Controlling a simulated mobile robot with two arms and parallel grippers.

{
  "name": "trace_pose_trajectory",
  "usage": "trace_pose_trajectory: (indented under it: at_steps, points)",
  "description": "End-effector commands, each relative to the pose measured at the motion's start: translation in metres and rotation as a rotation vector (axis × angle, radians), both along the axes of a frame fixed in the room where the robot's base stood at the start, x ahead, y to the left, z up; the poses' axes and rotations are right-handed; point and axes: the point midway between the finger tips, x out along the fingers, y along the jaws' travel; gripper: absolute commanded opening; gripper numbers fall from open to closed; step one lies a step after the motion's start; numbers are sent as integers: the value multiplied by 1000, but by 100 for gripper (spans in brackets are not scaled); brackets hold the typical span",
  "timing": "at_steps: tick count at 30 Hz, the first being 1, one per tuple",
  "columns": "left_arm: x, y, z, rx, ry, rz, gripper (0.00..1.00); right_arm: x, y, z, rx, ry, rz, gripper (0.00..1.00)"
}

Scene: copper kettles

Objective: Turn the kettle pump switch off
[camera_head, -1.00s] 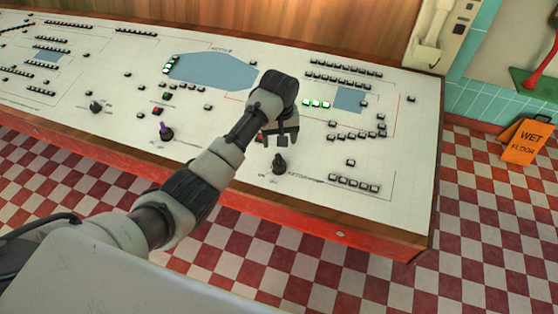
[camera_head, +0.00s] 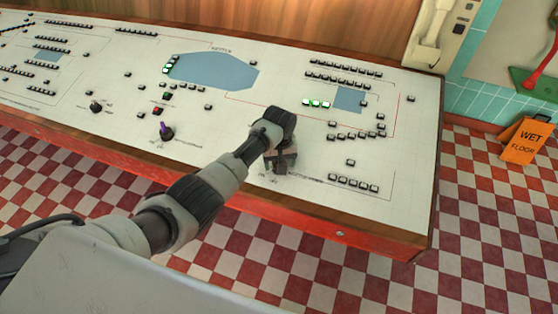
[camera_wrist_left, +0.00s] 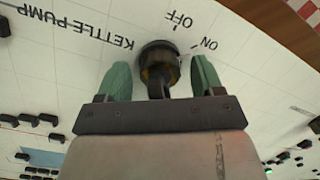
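The kettle pump switch (camera_wrist_left: 158,64) is a dark round knob with a brownish band on the white panel. In the left wrist view, the printed words KETTLE PUMP, OFF and ON stand upside down beside it. I cannot tell which mark it points at. My left gripper (camera_wrist_left: 160,78) is open, with one green fingertip on each side of the switch and a gap visible on both sides. In the head view my left gripper (camera_head: 281,163) is low over the panel's front part and hides most of the switch. My right gripper is not in view.
The white control panel (camera_head: 230,125) carries rows of black buttons and some lit green ones. A purple-topped switch (camera_head: 166,131) stands to the left of my gripper. The panel's red front edge (camera_head: 330,232) lies nearby. An orange wet-floor sign (camera_head: 526,140) stands at the right.

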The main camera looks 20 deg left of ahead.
Motion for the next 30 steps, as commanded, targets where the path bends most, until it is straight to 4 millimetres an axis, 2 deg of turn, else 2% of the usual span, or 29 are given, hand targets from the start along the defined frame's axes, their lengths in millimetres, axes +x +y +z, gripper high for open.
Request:
trace_pose_trajectory:
  at_steps: [1,9,20,30]
  points:
    - [0,0,0,0,0,0,60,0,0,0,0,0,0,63]
    - [0,0,0,0,0,0,18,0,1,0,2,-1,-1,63]
    - [0,-1,1,-2,1,31,18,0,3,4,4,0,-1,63]
    - [0,-1,2,-1,2,163,18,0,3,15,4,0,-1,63]
